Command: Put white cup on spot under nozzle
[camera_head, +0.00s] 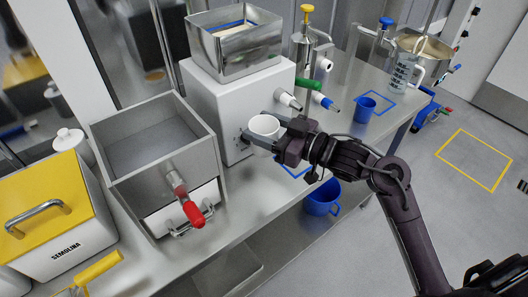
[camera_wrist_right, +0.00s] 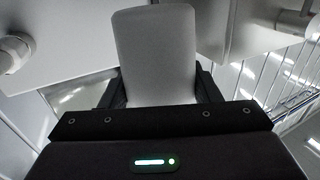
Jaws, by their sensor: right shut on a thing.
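The white cup (camera_head: 264,127) is held in my right gripper (camera_head: 272,138), in front of the white machine (camera_head: 215,103) and above the steel table. The cup also fills the middle of the right wrist view (camera_wrist_right: 156,55), between the two dark fingers. A blue outlined spot (camera_head: 295,171) shows on the table below the gripper, partly hidden by my arm. My left gripper is not in view.
A steel hopper with a red-handled nozzle (camera_head: 193,212) stands at the left. A yellow-lidded box (camera_head: 47,213) is beside it. A blue bucket (camera_head: 322,198) is below the table edge.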

